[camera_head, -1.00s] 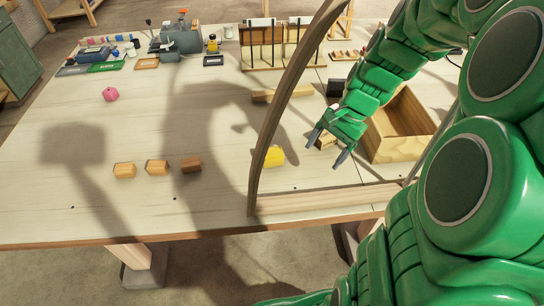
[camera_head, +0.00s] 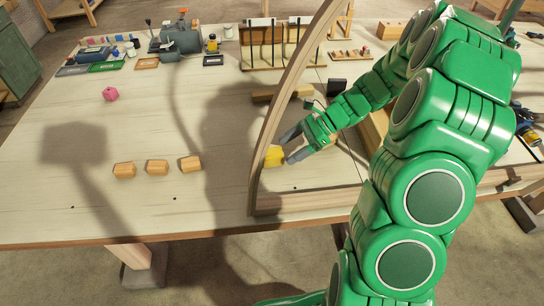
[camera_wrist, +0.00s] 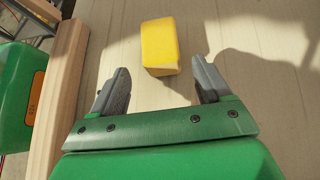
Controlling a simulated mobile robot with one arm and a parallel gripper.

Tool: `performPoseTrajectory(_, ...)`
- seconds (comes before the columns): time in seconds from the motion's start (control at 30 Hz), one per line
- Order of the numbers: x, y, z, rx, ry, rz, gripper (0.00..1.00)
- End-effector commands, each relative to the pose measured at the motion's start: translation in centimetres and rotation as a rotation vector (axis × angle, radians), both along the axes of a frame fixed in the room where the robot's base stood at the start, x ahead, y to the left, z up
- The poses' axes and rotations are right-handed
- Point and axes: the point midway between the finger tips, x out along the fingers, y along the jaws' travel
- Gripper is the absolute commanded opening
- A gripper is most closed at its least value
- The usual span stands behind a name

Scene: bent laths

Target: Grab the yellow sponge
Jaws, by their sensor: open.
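The yellow sponge (camera_head: 274,156) lies on the table just inside the bent lath, at its right. In the wrist view the sponge (camera_wrist: 160,46) is ahead of the fingertips, roughly between their lines. My gripper (camera_head: 290,145) is open, its two grey fingers pointing left at the sponge. In the wrist view the gripper (camera_wrist: 163,76) has nothing between its fingers. I cannot tell whether a fingertip touches the sponge in the head view.
The bent lath (camera_head: 268,120) arches up beside the sponge, with a straight wooden bar (camera_head: 310,200) in front. A wooden box (camera_head: 374,132) is partly hidden behind my arm.

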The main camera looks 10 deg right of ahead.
Motion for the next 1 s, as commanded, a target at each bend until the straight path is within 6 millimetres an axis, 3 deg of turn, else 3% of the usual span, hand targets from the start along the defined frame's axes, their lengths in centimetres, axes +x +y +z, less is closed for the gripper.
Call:
performPoseTrajectory(0.33,0.0,1.2,-0.1,0.212,0.004,-0.022,0.78)
performPoseTrajectory(0.57,0.0,2.0,-0.3,0.228,-0.001,-0.021,0.78)
performPoseTrajectory(1.0,-0.5,5.9,-1.9,0.227,0.001,-0.021,0.78)
